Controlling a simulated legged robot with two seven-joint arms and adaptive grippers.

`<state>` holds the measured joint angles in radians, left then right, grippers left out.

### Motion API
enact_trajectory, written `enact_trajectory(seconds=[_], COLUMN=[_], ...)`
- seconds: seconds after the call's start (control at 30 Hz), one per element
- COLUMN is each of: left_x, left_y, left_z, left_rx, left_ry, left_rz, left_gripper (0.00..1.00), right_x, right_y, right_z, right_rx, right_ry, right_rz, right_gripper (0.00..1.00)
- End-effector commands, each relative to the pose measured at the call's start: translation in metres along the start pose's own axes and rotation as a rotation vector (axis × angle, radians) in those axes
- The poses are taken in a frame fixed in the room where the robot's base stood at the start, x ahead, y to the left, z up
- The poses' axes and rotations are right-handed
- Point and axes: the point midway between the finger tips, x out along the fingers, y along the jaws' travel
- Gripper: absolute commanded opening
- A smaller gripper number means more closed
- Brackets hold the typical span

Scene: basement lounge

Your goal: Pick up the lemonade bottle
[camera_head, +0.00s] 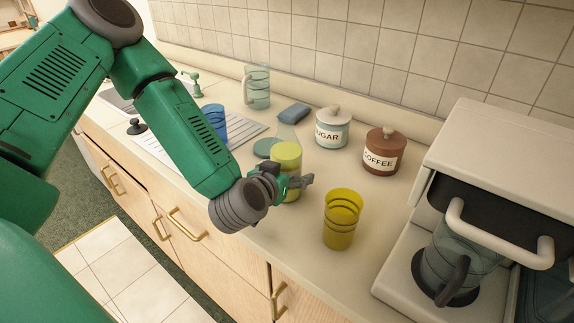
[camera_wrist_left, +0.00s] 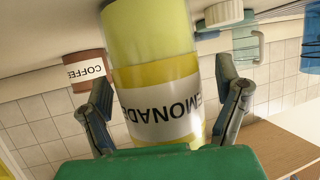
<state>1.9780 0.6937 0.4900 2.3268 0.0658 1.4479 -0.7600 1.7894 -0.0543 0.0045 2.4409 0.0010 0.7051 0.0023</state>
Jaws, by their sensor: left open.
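The lemonade bottle (camera_head: 286,156) stands upright on the counter, with a clear neck and yellow-green contents. In the left wrist view the bottle (camera_wrist_left: 150,45) appears upside down, large and close, with a white label reading LEMONADE. My left gripper (camera_head: 295,184) is at the bottle's near side and hides part of its lower body. In the wrist view its two open fingers (camera_wrist_left: 168,95) lie on either side of the bottle. A gap shows on the right; on the left I cannot tell whether the finger touches. My right gripper is not in view.
A yellow cup (camera_head: 341,222) stands close to the right of my gripper. Sugar (camera_head: 332,130) and coffee (camera_head: 381,155) jars stand behind. A blue cup (camera_head: 214,122), a clear pitcher (camera_head: 257,87) and a blue sponge (camera_head: 293,112) are nearby. A coffee machine (camera_head: 500,170) fills the right.

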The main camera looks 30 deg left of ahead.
Motion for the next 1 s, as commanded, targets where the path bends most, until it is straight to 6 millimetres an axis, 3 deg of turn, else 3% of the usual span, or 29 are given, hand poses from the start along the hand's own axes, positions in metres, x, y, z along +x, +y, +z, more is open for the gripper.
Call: enact_trajectory(seconds=[0.2,0.27,0.43,0.77,1.0], left_x=[0.001,0.000,0.000,-0.001,-0.012], left_y=[0.002,0.003,0.003,0.001,0.001], left_z=[0.000,0.000,0.000,-0.005,-0.033], left_rx=[0.001,0.002,0.003,-0.001,-0.001], left_ry=[0.000,0.000,0.000,0.005,0.009], left_rz=[0.001,0.001,0.000,0.001,0.002], left_gripper=[0.85,0.67,0.09,0.09,0.09], right_x=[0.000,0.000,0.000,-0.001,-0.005], right_y=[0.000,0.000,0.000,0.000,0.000], right_z=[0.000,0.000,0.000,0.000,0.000], right_rx=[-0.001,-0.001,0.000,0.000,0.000], right_ry=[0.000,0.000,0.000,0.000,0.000], right_rz=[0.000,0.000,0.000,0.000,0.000], right_gripper=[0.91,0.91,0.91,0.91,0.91])
